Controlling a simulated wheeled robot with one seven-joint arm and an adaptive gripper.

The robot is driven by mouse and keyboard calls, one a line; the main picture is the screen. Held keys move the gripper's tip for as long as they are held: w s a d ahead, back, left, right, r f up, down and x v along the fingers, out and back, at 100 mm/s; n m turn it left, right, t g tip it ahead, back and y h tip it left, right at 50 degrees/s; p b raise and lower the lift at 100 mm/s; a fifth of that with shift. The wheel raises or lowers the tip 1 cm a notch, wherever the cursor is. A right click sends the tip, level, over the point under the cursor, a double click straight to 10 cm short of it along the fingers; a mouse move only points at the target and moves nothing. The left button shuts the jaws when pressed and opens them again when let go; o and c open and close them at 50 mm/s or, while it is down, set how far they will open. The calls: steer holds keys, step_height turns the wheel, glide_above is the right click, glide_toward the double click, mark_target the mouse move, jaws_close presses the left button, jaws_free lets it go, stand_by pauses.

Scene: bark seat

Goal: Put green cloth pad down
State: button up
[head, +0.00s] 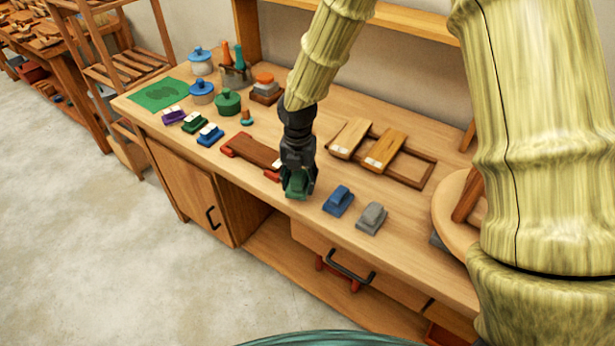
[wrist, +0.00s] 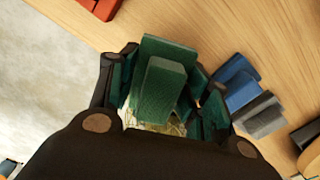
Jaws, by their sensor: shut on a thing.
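The green cloth pad (head: 296,186) is a small block with a raised grip on top. My gripper (head: 297,182) is shut on it near the front edge of the workbench, left of a blue pad (head: 339,200) and a grey pad (head: 371,217). In the wrist view the green pad (wrist: 163,80) sits between the fingers (wrist: 165,98). I cannot tell whether its underside touches the bench top. The blue pad (wrist: 236,82) and grey pad (wrist: 260,115) also show there, to the right.
The wooden workbench (head: 180,165) holds a red-ended clamp board (head: 252,152) just left of my gripper. Two wooden blocks in a frame (head: 405,165) lie behind. Small purple, green and blue brushes, jars and a green mat (head: 160,94) stand at the left. A round wooden piece (head: 447,205) is at right.

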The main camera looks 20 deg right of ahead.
steer(key=w+d, duration=0.2)
steer(key=d, duration=0.1)
steer(key=shift+w+d+f+p, duration=0.2)
steer(key=shift+w+p, duration=0.05)
steer(key=shift+p, duration=0.15)
steer(key=shift+f+p, duration=0.65)
steer(key=shift+f, duration=1.15)
steer(key=shift+s+f, duration=0.1)
steer(key=shift+f, duration=0.15)
steer(key=o, duration=1.1)
steer(key=shift+o, duration=1.2)
steer(key=shift+r+b, duration=1.45)
steer(key=shift+r, duration=4.85)
